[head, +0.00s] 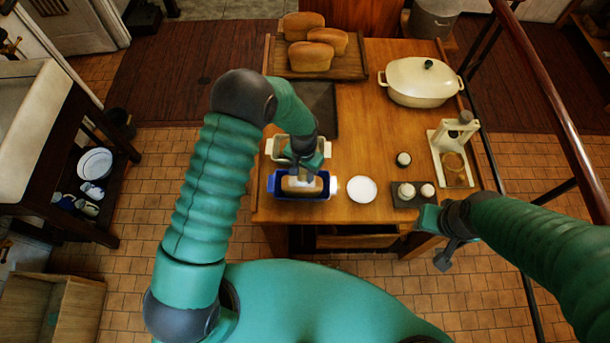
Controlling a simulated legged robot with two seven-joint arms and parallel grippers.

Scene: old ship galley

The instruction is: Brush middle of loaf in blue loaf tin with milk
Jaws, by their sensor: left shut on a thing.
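The blue loaf tin (275,186) stands near the front left of the wooden table, with a pale brown loaf (301,190) in it. My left gripper (304,167) is over the tin, pointing down. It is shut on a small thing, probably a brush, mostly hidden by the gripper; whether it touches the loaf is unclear. A round white dish (362,189) sits just right of the tin; I cannot tell if it holds milk. My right gripper (446,254) hangs off the table's front right edge, away from the tin; its jaw opening is unclear.
A pale tin (281,146) stands just behind the blue one. Several baked loaves (311,56) lie on a board at the back. A cream lidded pot (421,80), a cream stand (441,145) and small cups (406,190) occupy the right side.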

